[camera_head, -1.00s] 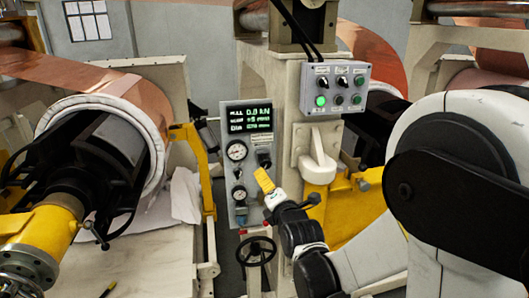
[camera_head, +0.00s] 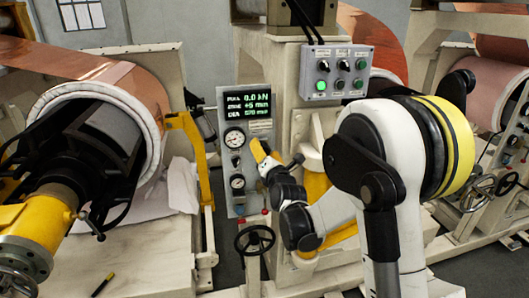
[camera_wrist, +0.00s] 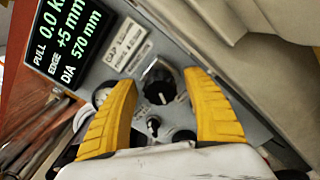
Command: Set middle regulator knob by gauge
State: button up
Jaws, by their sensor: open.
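The grey control panel (camera_head: 252,203) stands upright in the middle of the head view, with a lit display (camera_head: 247,105) reading PULL 0.0 kN, EDGE +5 mm, DIA 570 mm. An upper gauge (camera_head: 234,138) and a lower gauge (camera_head: 237,182) sit below it; their needles are too small to read. My gripper (camera_head: 258,150) is at the panel's right side, its yellow fingers open. In the wrist view a black knob (camera_wrist: 160,88) lies between the fingertips (camera_wrist: 160,78), with no clear contact. A smaller black knob (camera_wrist: 153,125) is below it. I cannot tell which is the middle regulator knob.
A grey button box (camera_head: 336,72) with a lit green button is above right of the panel. A black handwheel (camera_head: 254,241) is below it. A yellow bracket (camera_head: 193,150) and a large copper foil roll (camera_head: 105,100) stand left.

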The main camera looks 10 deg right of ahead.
jog(key=shift+w, duration=0.15)
jog(key=c, duration=1.2)
jog(key=shift+m, duration=0.3)
